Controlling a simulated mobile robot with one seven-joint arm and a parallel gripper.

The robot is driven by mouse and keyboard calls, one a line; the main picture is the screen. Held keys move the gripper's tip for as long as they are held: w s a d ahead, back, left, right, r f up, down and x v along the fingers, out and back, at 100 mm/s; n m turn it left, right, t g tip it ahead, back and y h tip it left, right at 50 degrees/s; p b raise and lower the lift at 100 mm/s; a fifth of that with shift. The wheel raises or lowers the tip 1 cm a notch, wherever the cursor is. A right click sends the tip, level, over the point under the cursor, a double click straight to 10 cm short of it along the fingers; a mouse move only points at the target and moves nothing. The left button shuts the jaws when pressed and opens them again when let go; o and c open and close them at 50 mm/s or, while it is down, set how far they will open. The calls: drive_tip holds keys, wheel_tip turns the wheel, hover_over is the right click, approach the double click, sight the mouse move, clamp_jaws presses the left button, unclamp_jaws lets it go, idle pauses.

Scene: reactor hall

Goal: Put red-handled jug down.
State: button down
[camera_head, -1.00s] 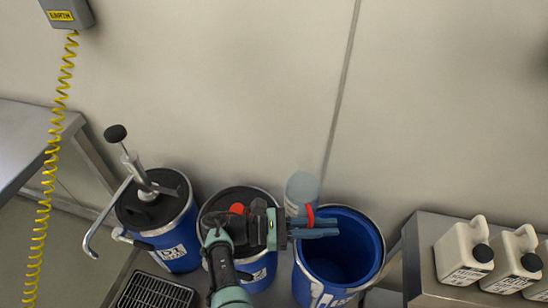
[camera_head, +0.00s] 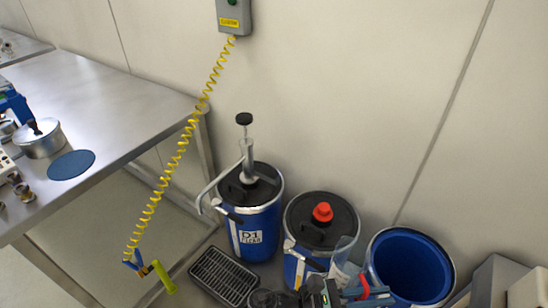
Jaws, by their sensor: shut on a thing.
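The red-handled jug (camera_head: 343,262) has a clear, pale body and shows near the bottom edge, in front of the gap between the middle drum and the open blue drum. Its red handle (camera_head: 364,286) is between the blue fingers of my gripper (camera_head: 368,293). My gripper is shut on the handle and holds the jug up, seemingly tilted. The jug's lower part is hidden, partly by my gripper and arm.
A steel table (camera_head: 120,105) at left bears a lidded pot (camera_head: 42,140) and a round blue mat (camera_head: 71,164). A pump drum (camera_head: 260,232), a red-capped drum (camera_head: 318,222), an open blue drum (camera_head: 408,262) and a black grate (camera_head: 223,276) stand below. A yellow coiled cord (camera_head: 180,155) hangs between.

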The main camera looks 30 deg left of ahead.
drive_tip(key=s+a+r+n+t+y, duration=0.1)
drive_tip(key=s+r+n+t+y, duration=0.4)
drive_tip(key=y, duration=0.4)
wheel_tip(320, 180, up, 2)
drive_tip(key=shift+s+r+n+t, duration=0.15)
drive_tip(key=shift+s+n+t, duration=0.35)
drive_tip(key=shift+n, duration=0.5)
drive_tip(key=shift+w+a, duration=0.1)
drive_tip(key=shift+w, duration=0.05)
